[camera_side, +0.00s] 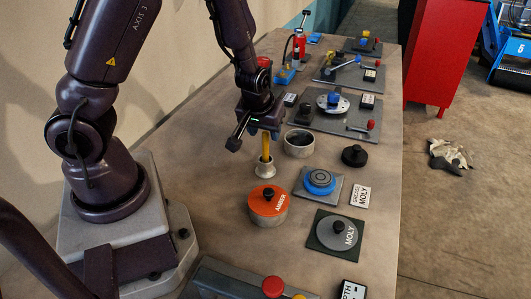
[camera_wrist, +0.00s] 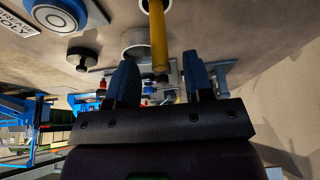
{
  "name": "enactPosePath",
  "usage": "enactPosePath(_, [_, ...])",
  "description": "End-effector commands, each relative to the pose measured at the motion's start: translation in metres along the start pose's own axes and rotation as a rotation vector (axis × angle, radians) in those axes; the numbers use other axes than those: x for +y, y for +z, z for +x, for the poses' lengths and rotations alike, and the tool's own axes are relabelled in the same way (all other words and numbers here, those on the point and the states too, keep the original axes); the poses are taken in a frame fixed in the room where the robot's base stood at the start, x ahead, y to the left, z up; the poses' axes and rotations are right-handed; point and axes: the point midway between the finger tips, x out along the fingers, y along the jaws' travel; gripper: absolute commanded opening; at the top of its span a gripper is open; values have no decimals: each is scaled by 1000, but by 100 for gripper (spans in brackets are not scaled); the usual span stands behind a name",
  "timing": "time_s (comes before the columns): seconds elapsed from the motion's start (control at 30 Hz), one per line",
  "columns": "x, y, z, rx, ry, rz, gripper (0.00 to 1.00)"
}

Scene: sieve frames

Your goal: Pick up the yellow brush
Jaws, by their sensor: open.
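The yellow brush (camera_side: 266,146) stands upright in a small metal holder (camera_side: 265,170), with only its handle showing. My gripper (camera_side: 265,132) is above the holder, pointing down at the top of the handle. In the wrist view, the yellow brush's handle (camera_wrist: 157,35) lies between the two blue fingers of my gripper (camera_wrist: 159,62), with space on both sides. The fingers are apart and not closed on it. The brush's lower end is hidden in the holder.
An open grey cup (camera_side: 299,145) stands close to the right of the holder. An orange-lidded pot (camera_side: 268,203) is in front. A blue round part (camera_side: 319,180) and a black knob (camera_side: 354,156) lie to the right. Several fixtures fill the table's far end.

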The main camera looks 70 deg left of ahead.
Motion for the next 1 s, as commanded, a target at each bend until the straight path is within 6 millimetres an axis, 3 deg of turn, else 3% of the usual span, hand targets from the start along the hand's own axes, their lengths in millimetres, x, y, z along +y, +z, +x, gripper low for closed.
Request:
enactPosePath(0.33, [-2,3,43,-1,-3,-2,47])
enactPosePath(0.63, [-1,3,48,0,0,-1,47])
enactPosePath(0.67, [-1,3,48,0,0,-1,45])
enactPosePath(0.87, [-1,3,48,0,0,-1,0])
enactPosePath(1.0, [-1,3,48,0,0,-1,0])
